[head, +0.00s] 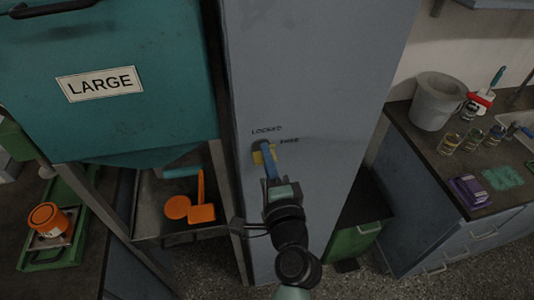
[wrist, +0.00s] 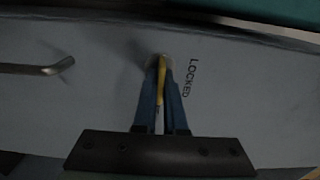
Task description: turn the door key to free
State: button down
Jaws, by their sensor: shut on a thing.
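The yellow door key (head: 257,157) sits in a lock on the grey door panel (head: 300,60). The panel reads LOCKED above the lock and has a second small label, which looks like FREE, to its right. In the wrist view the key (wrist: 161,80) is between the two blue fingers of my gripper (wrist: 161,72). My gripper (head: 265,150) is shut on the key in the head view, and its fingers hide part of it. In the wrist view the key's far end meets a pale round lock (wrist: 165,59), and the word LOCKED stands to its right.
A teal bin marked LARGE (head: 100,86) stands at the left, above a metal tray (head: 190,232) with orange items. At the right, a counter holds a grey bucket (head: 437,102), jars and a purple box (head: 470,192). A metal handle (wrist: 40,69) shows in the wrist view.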

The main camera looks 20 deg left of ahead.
dwell(0.5)
jog(key=c, duration=1)
grip_release()
jog(key=shift+s, duration=0.1)
jog(key=b+v, duration=0.3)
jog(key=v, duration=0.9)
jog(key=shift+s+d, duration=0.25)
jog(key=shift+s, duration=0.05)
jog(key=shift+w, duration=0.1)
